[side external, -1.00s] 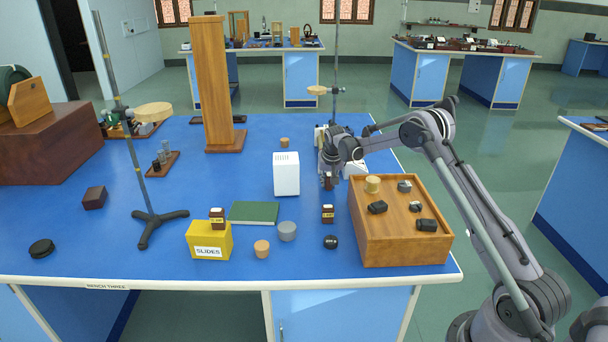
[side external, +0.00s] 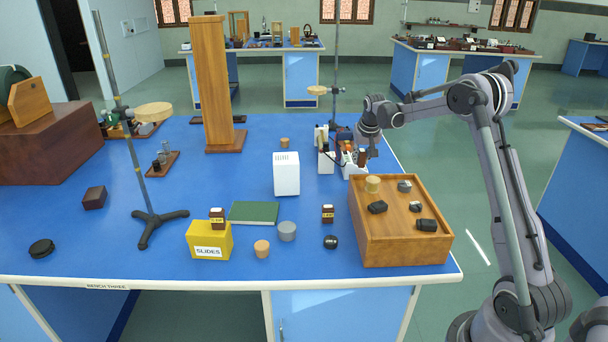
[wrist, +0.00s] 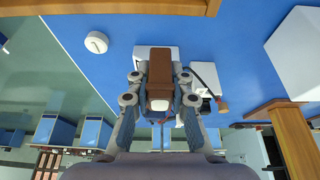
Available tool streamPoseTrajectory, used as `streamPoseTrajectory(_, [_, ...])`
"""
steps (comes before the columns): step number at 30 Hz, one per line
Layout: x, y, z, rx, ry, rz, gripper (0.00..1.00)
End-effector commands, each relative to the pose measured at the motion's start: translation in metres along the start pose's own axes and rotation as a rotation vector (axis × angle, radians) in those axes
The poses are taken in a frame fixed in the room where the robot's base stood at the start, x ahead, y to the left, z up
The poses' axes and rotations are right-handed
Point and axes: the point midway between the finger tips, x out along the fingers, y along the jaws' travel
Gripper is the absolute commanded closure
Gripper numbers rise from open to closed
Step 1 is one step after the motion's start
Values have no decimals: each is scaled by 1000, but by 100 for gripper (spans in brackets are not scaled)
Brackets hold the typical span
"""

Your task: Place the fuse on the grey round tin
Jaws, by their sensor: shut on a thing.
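My gripper (side external: 363,148) is over the back right of the bench, behind the wooden tray box. In the wrist view my gripper (wrist: 160,100) is shut on a brown block with a pale end, seemingly the fuse (wrist: 159,78). In the side view the fuse (side external: 362,158) is small and partly hidden by the fingers. White blocks stand close below it; I cannot tell whether it touches them. The grey round tin (side external: 287,231) stands upright at the bench front, left of the tray box and well away from my gripper. Its top looks bare.
The wooden tray box (side external: 385,238) holds dark lumps and a cork. A tall white box (side external: 286,174) stands behind the tin. Near the tin are a green book (side external: 255,213), a cork (side external: 262,249), a brown labelled block (side external: 327,214), a black knob (side external: 330,242) and the yellow slides box (side external: 205,241).

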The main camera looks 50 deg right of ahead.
Motion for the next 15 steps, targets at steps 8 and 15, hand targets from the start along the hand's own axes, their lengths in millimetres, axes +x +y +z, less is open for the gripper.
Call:
streamPoseTrajectory(8, [-24, -13, 16, -45, 0, -20, 100])
streamPoseTrajectory(15, [-69, -76, 75, -183, 0, -76, 100])
